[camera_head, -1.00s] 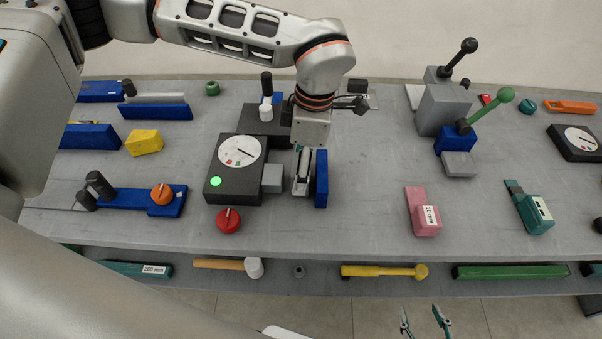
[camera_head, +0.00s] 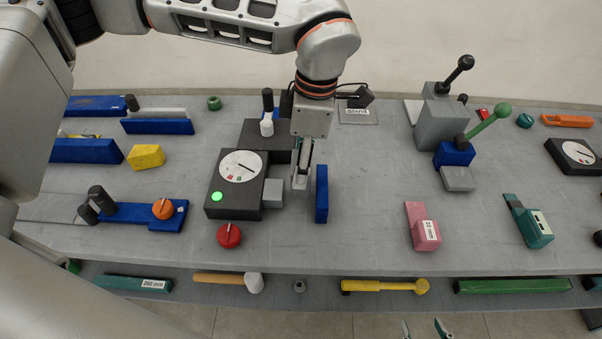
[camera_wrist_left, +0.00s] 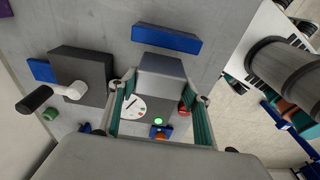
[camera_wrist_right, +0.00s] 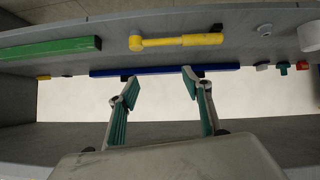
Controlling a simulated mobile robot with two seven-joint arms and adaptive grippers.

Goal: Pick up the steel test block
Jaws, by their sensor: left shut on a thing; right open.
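The steel test block (camera_wrist_left: 161,75) is a plain grey block between the fingers of my left gripper (camera_wrist_left: 160,88) in the left wrist view. My right gripper (camera_head: 424,328) shows at the bottom edge of the head view. It also shows in the right wrist view (camera_wrist_right: 158,80), open and empty, with its fingers apart in front of the cart's lower shelf.
The blue bar (camera_head: 321,194) stands close right of my left gripper. A red knob (camera_head: 229,236) lies in front. The top is clear towards the pink block (camera_head: 426,234).

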